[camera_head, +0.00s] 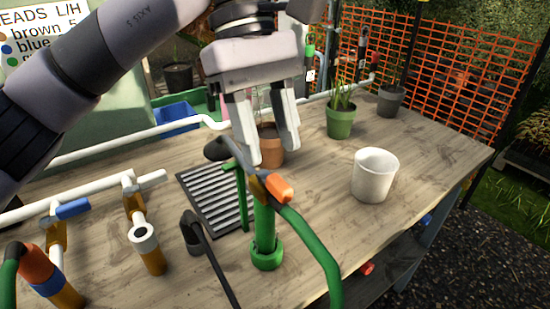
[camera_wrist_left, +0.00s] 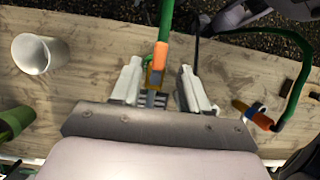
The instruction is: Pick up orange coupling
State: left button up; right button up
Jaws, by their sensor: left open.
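An orange coupling (camera_head: 279,188) sits at the end of a green hose, on top of an upright green post (camera_head: 264,225) above the bench. My left gripper (camera_head: 268,155) points down just above and behind it, open and empty. In the left wrist view the orange coupling (camera_wrist_left: 160,51) shows between the lines of the two open fingers (camera_wrist_left: 160,72), apart from both. A second, darker orange coupling (camera_head: 38,266) is on another hose at the lower left. My right gripper is not in view.
A white pot (camera_head: 374,177) stands to the right on the wooden bench (camera_head: 330,225). A terracotta pot (camera_head: 269,146) is behind my left fingers. White pipes (camera_head: 105,200) run further left.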

aim_at(36, 268)
jog(key=k, duration=1)
